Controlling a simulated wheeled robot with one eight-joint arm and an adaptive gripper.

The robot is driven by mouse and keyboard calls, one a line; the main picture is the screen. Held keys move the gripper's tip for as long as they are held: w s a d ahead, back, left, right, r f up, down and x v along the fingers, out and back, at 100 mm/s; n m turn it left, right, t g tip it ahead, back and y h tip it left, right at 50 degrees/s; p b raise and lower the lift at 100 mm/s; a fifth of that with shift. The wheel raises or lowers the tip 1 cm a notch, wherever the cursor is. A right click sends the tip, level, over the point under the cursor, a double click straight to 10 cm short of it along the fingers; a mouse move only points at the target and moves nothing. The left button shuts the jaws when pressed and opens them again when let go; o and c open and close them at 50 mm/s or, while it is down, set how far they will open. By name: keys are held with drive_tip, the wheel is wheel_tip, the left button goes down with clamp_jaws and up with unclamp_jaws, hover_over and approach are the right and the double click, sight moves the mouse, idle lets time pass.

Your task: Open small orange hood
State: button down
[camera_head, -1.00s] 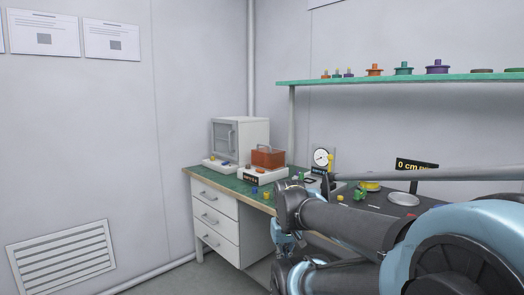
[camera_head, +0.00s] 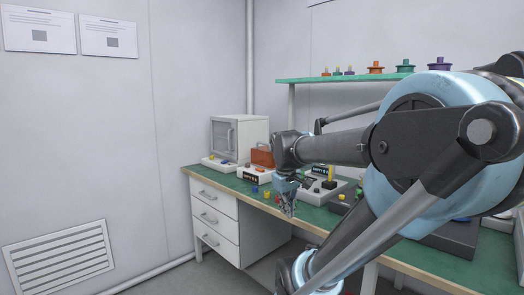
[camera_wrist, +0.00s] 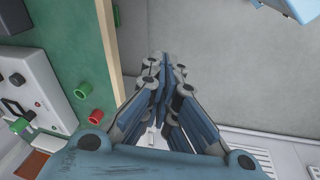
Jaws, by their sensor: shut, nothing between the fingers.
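The small orange hood (camera_head: 261,156) sits on a white base with a black label (camera_head: 253,174) on the green bench, left of my arm in the head view. It looks closed; its right part is hidden behind my arm. An orange-brown patch (camera_wrist: 33,163) at the lower left of the wrist view may be the hood. My gripper (camera_head: 289,212) points down in front of the bench's front edge, to the right of the hood and apart from it. Its fingers are together and empty, as the wrist view also shows (camera_wrist: 165,62).
A white cabinet (camera_head: 240,138) stands behind the hood at left. Small coloured pegs, including a red one (camera_wrist: 96,116) and a green one (camera_wrist: 83,89), stand near the bench edge. A white device (camera_wrist: 35,90) lies beside them. Drawers (camera_head: 216,218) are below. A shelf (camera_head: 300,80) hangs above.

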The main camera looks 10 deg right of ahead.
drive_tip(key=w+a+r+n+h, duration=0.1)
drive_tip(key=w+r+n, duration=0.45)
drive_tip(key=w, duration=0.85)
drive_tip(key=w+r+n+t+h, duration=0.1)
drive_tip(key=w+r+n, duration=0.45)
drive_tip(key=w, duration=0.75)
drive_tip(key=w+a+r+n+h, duration=0.1)
drive_tip(key=w+r+n+h, duration=0.15)
drive_tip(key=w+r, duration=0.8)
drive_tip(key=n+t, duration=0.1)
drive_tip(key=n, duration=0.6)
approach(265, 151)
drive_tip(key=x, duration=0.6)
drive_tip(key=shift+w+d+f, duration=0.1)
drive_tip(key=shift+w+f, duration=0.1)
drive_tip(key=shift+w, duration=0.25)
